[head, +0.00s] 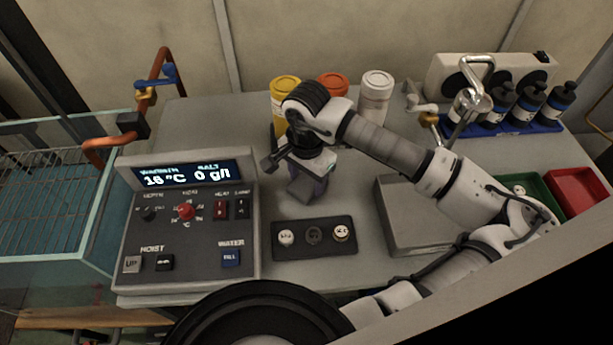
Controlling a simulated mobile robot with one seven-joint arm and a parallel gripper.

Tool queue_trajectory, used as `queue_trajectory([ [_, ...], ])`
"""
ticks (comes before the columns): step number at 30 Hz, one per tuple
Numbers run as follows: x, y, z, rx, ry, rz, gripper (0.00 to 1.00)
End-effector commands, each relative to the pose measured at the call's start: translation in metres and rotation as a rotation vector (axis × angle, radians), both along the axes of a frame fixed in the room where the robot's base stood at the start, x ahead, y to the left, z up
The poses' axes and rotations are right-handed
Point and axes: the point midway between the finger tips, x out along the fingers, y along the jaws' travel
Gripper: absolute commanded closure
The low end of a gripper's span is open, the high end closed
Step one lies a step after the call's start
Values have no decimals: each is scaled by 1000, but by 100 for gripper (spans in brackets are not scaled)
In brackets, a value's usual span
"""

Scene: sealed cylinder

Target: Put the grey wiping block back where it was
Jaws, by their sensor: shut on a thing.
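My gripper (310,172) points down over the worktop, behind the small dark tray and right of the control panel. It is shut on a small grey block (303,189), which I take to be the wiping block. The block is at or just above the worktop; I cannot tell whether it touches. My wrist and fingers partly hide it, and a purple patch shows beside it.
Yellow (285,90), orange (332,84) and white (375,98) containers stand behind. A grey flat box (405,228), green bin (535,187) and red bin (577,188) are right.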

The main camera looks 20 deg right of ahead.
Motion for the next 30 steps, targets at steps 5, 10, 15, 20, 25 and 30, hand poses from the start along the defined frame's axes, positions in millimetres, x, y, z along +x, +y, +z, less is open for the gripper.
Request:
queue_trajectory([
  [5, 0, 0, 0, 0, 0, 0, 25],
  [10, 0, 0, 0, 0, 0, 0, 24],
  [15, 0, 0, 2, 0, 0, 0, 24],
  [20, 1, -1, 16, -4, -3, 0, 24],
  [25, 1, -1, 53, -6, -4, -1, 24],
  [30, 1, 0, 89, -4, -3, -1, 24],
])
